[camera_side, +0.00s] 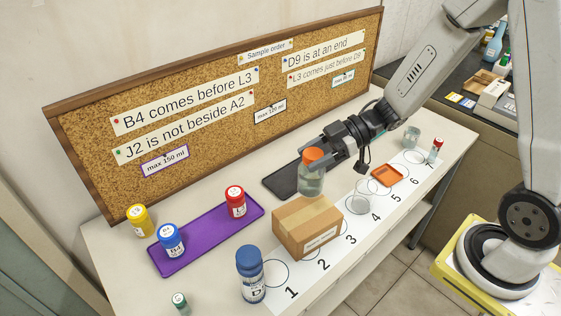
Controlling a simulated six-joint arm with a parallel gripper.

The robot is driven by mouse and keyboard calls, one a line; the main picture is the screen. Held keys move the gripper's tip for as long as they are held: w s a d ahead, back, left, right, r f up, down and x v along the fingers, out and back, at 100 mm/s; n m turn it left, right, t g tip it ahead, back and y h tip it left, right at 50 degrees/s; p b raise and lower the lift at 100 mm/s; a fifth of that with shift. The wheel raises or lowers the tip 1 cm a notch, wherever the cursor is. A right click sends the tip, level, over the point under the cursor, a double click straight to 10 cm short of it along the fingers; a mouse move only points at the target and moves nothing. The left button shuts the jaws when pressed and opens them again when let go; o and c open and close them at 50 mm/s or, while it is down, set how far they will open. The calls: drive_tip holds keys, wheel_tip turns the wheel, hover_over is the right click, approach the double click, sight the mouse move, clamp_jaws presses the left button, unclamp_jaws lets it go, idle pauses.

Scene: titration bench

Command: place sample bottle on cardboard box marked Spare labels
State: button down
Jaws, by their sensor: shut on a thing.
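The sample bottle (312,182) is clear with an orange cap and appears upright. My gripper (316,160) is shut on it around the cap and upper part.
A purple tray (207,250) holds a blue-capped bottle (171,240) and a red-capped bottle (236,202). A yellow-capped bottle (139,220) and a larger blue-capped bottle (251,275) stand nearby. A glass beaker (357,200) is right of the box. A dark pad (290,181) lies behind.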

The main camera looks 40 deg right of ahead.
sight(312, 182)
drive_tip(key=shift+f, duration=2.25)
drive_tip(key=shift+f, duration=1.75)
drive_tip(key=shift+f, duration=0.1)
drive_tip(key=shift+c, duration=0.3)
unclamp_jaws()
drive_tip(key=shift+d, duration=0.2)
drive_tip(key=v, duration=1.1)
drive_tip(key=shift+s+d+r, duration=0.2)
drive_tip(key=shift+d+r, duration=0.05)
